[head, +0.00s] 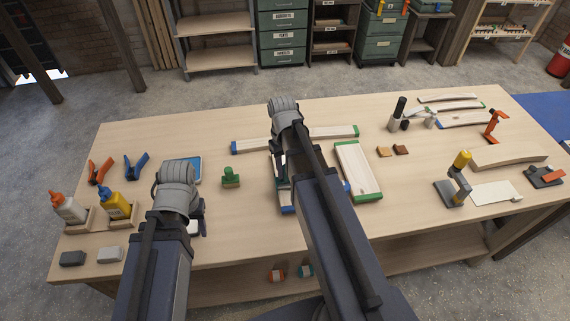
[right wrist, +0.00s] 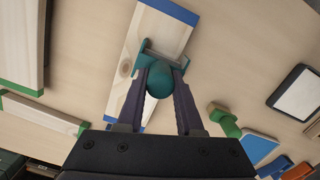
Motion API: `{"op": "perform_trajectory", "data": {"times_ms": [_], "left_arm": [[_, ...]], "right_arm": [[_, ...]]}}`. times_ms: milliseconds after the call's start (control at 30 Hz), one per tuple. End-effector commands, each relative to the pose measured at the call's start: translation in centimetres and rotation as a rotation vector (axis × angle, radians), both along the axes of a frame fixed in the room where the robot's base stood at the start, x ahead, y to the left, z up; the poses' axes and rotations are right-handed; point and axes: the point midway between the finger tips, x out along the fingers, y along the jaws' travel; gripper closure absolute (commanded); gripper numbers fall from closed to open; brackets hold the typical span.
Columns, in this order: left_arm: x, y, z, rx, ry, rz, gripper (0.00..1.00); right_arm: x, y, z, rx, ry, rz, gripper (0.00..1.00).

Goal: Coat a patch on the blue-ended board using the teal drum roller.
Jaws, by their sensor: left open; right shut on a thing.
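The blue-ended board (right wrist: 150,35) is pale wood and lies flat on the bench. In the head view its near blue end (head: 288,209) shows below my right arm, which hides much of the board. My right gripper (right wrist: 161,88) is shut on the teal drum roller (right wrist: 158,80). The roller is over the board, towards the blue end at the top of the right wrist view; I cannot tell whether it touches the wood. My left gripper (head: 200,210) is open over the left part of the bench, apart from the board.
A green stamp-like object (head: 231,177) stands left. Glue bottles (head: 115,205) stand further left. Bare bench lies at front right.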

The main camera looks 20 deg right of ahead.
Motion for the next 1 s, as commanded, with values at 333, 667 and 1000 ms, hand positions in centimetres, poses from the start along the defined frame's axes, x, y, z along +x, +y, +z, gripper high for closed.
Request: {"op": "perform_trajectory", "data": {"times_ms": [333,667,1000], "left_arm": [[0.0,0.0,0.1,0.0,0.0,0.0,0.5],[0.0,0.0,0.0,0.0,0.0,0.0,0.5],[0.0,0.0,-0.1,0.0,0.0,0.0,0.5]], "right_arm": [[-1.7,0.4,0.1,0.0,-0.001,0.0,1.0],[-3.3,0.8,0.0,0.0,-0.001,0.0,1.0],[-5.4,1.4,-0.1,0.0,-0.001,0.0,1.0]]}}
